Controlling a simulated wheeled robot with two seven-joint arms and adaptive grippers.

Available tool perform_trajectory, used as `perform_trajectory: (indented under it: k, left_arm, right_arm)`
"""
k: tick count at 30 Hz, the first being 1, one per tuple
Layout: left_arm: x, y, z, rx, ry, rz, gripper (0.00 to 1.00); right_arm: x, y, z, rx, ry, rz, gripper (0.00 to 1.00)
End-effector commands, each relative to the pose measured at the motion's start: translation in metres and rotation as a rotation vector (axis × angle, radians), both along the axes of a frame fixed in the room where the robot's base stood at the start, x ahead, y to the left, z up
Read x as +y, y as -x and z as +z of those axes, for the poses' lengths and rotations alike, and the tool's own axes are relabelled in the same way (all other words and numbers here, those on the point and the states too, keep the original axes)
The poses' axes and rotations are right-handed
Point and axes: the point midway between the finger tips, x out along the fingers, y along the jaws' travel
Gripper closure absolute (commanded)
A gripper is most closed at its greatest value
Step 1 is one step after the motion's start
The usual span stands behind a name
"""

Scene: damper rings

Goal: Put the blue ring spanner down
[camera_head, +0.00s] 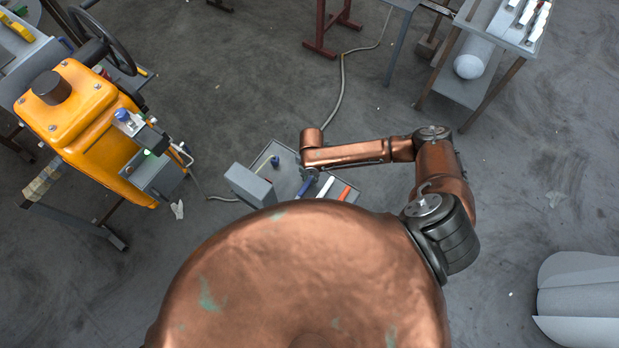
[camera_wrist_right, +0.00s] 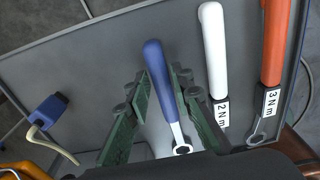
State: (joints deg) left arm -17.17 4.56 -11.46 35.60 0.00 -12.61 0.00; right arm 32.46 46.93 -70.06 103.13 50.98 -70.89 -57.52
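The blue ring spanner (camera_wrist_right: 158,70) lies on the grey tray top (camera_wrist_right: 100,65), its metal ring end toward the bottom of the right wrist view. In the head view its blue handle (camera_head: 307,186) shows just below my right arm's end. My right gripper (camera_wrist_right: 162,80) has its two green fingers spread, one on each side of the blue handle, with small gaps showing. Whether a finger touches the handle is hard to tell. In the head view this gripper is mostly hidden under my arm. My left gripper is in neither view.
Right of the blue spanner lie a white spanner (camera_wrist_right: 215,50) marked 2 N m and an orange one (camera_wrist_right: 275,45) marked 3 N m. A blue-ended tool (camera_wrist_right: 52,103) lies left. A grey box (camera_head: 250,186) stands at the tray's left, near an orange machine (camera_head: 75,110).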

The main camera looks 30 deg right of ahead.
Motion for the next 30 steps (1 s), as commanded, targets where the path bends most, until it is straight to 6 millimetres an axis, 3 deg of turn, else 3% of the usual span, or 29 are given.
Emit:
perform_trajectory:
  k: [3,12,21,26,30]
  left_arm:
    - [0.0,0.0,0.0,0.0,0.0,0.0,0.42]
    - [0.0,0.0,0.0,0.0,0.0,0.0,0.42]
    - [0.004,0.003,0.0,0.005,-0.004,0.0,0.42]
    - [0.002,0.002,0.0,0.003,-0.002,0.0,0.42]
    - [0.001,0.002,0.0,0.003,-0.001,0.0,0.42]
  right_arm:
    - [0.0,0.0,0.0,0.0,0.0,0.0,0.78]
    - [0.0,0.0,0.0,0.0,0.0,0.0,0.58]
    - [0.0,0.0,0.002,0.0,0.0,0.0,0.58]
    - [-0.001,-0.002,0.02,-0.002,0.0,0.001,0.58]
    - [-0.003,-0.003,0.049,-0.004,0.0,0.001,0.58]
